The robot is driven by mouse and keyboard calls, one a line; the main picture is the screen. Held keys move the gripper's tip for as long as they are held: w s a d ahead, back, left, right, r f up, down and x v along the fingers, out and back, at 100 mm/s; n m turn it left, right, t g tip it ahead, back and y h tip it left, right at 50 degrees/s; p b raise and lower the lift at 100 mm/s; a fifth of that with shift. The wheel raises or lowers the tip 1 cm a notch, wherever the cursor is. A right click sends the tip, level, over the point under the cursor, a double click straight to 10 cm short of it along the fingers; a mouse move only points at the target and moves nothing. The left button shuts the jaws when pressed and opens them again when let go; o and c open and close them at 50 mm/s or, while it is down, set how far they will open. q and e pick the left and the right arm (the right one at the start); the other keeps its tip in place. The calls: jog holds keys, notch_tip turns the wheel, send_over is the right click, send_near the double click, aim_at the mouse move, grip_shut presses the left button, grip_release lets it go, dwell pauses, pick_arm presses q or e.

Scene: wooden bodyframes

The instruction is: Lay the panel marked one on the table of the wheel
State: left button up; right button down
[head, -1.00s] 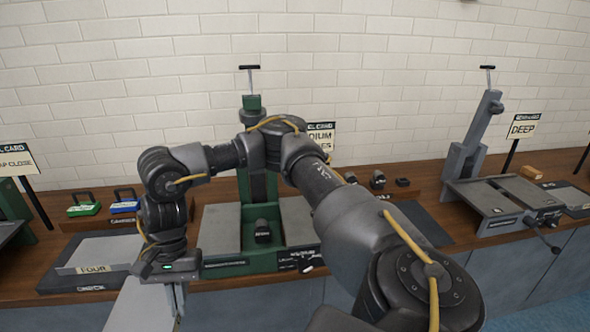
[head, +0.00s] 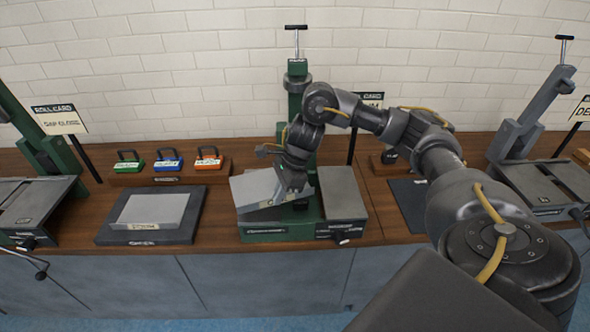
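A wheel machine (head: 345,195) with a green base and a tall green post stands at the centre of the bench. It has a grey table on each side. My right gripper (head: 286,196) points down over its left table and appears shut on a pale grey panel (head: 262,188). The panel lies tilted over the left table and hides most of it. Whether the panel touches the table is unclear, and I cannot read its mark. A stack with a grey panel on a dark mat (head: 110,232) sits to the left; its label is too small to read. My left gripper is not in view.
Three padlock-like clamps in green, blue and orange (head: 208,155) stand on a wooden block behind the mat. Other machines stand at far left (head: 30,205) and right (head: 545,190). A dark mat (head: 410,200) lies right of the centre machine. My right arm covers the right side.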

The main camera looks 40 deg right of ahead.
aim_at(294, 198)
jog(key=d+m, duration=0.1)
jog(key=d, duration=0.1)
jog(key=d+r+m+t, duration=0.1)
jog(key=d, duration=0.1)
jog(key=shift+d+m+p, duration=0.4)
jog(key=shift+w+d+m+h, duration=0.1)
jog(key=shift+d+m+h, duration=0.2)
jog(key=shift+d+h, duration=0.15)
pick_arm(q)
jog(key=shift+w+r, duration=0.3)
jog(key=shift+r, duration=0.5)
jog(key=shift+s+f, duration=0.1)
pick_arm(e)
jog(key=shift+f, duration=0.1)
jog(key=shift+f+b, duration=0.65)
jog(key=shift+b, duration=0.1)
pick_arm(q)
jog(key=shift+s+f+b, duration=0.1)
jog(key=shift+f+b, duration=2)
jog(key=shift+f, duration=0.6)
pick_arm(e)
jog(key=shift+f, duration=2.45)
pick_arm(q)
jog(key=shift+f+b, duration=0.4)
pick_arm(e)
jog(key=shift+a+f, duration=0.1)
jog(key=shift+f, duration=0.1)
